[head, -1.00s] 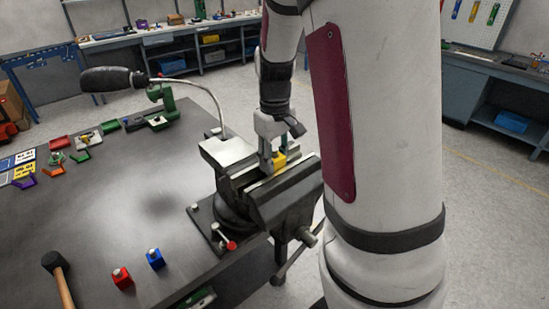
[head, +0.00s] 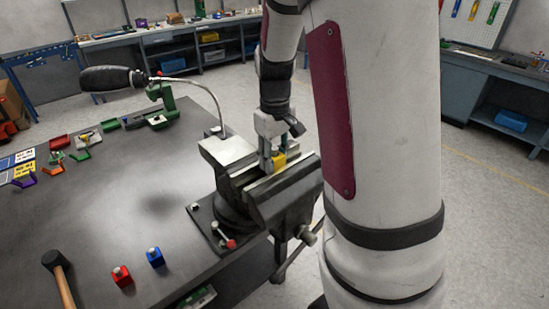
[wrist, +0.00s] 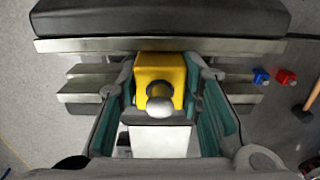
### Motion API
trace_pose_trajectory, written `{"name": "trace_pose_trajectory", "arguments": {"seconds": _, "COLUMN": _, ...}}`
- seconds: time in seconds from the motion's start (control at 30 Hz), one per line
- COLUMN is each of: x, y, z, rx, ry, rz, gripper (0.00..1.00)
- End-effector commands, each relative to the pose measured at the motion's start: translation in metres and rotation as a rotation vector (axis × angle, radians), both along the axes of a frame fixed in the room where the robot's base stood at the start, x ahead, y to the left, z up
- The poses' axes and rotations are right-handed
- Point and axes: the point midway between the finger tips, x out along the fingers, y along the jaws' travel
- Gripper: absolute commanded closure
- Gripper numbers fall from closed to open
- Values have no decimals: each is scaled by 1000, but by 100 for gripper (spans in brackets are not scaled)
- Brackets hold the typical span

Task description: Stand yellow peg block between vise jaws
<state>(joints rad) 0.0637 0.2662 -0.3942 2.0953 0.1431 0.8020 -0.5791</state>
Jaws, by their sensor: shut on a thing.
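The yellow peg block (head: 279,161) is upright at the vise, and its round peg top faces the camera in the wrist view (wrist: 160,78). My gripper (head: 271,158) is shut on it, with a teal finger pad on each side of the block in the wrist view (wrist: 165,105). The vise (head: 283,190) is bolted at the table's corner. The block is at the gap between the jaws, close beside one jaw (wrist: 160,45) in the wrist view. Its lower end is hidden, so I cannot tell whether it rests on anything.
A red peg block (head: 122,277) and a blue peg block (head: 155,257) stand on the dark table (head: 110,215) near a mallet (head: 60,280). A lamp (head: 115,78) arches behind the vise. The table's middle is clear.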

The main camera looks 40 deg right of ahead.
Motion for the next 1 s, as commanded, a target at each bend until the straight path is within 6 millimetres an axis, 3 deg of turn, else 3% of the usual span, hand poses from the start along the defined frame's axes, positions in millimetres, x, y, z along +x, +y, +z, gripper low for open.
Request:
{"name": "trace_pose_trajectory", "arguments": {"seconds": 0.43, "x": -4, "y": 1, "z": -7, "rx": 3, "ry": 14, "rz": 0, "gripper": 92}}
{"name": "trace_pose_trajectory", "arguments": {"seconds": 0.47, "x": -4, "y": 1, "z": -7, "rx": 3, "ry": 14, "rz": 0, "gripper": 60}}
{"name": "trace_pose_trajectory", "arguments": {"seconds": 0.53, "x": -4, "y": 1, "z": -7, "rx": 2, "ry": 15, "rz": 0, "gripper": 44}}
{"name": "trace_pose_trajectory", "arguments": {"seconds": 1.0, "x": -4, "y": 2, "z": -5, "rx": 6, "ry": 14, "rz": 2, "gripper": 44}}
